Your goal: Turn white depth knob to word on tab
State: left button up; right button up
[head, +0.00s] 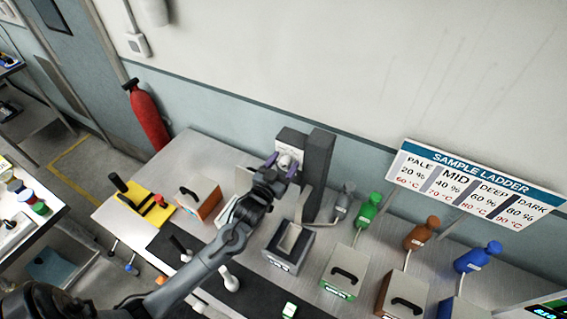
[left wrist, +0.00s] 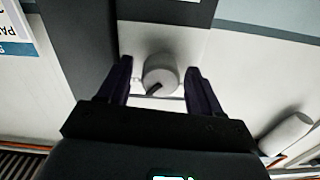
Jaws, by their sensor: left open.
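The white depth knob (left wrist: 160,75) sits on a light panel and has a dark pointer mark toward its lower left in the left wrist view. In the head view the knob (head: 284,161) shows on the plate of the dark grey upright post (head: 317,165). My left gripper (head: 282,167) is open, with one finger on each side of the knob; in the left wrist view its fingers (left wrist: 160,82) stand apart from the knob with gaps. The tab's word cannot be read. My right gripper is not in view.
A grey open-topped box (head: 290,243) stands below the post. Green (head: 367,210), brown (head: 422,233) and blue (head: 477,257) bottles stand to the right, with handled boxes before them. A sample ladder sign (head: 480,185) is on the wall.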

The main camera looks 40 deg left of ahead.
pick_arm(q)
jog(key=shift+c, duration=0.2)
jog(key=c, duration=1)
jog(key=shift+r+n, duration=0.1)
jog(key=shift+n, duration=0.2)
jog(key=n+p, duration=0.1)
jog(key=n, duration=0.2)
jog(key=shift+a+n+p, duration=0.1)
jog(key=shift+n+p, duration=0.5)
jog(key=shift+n, duration=1.4)
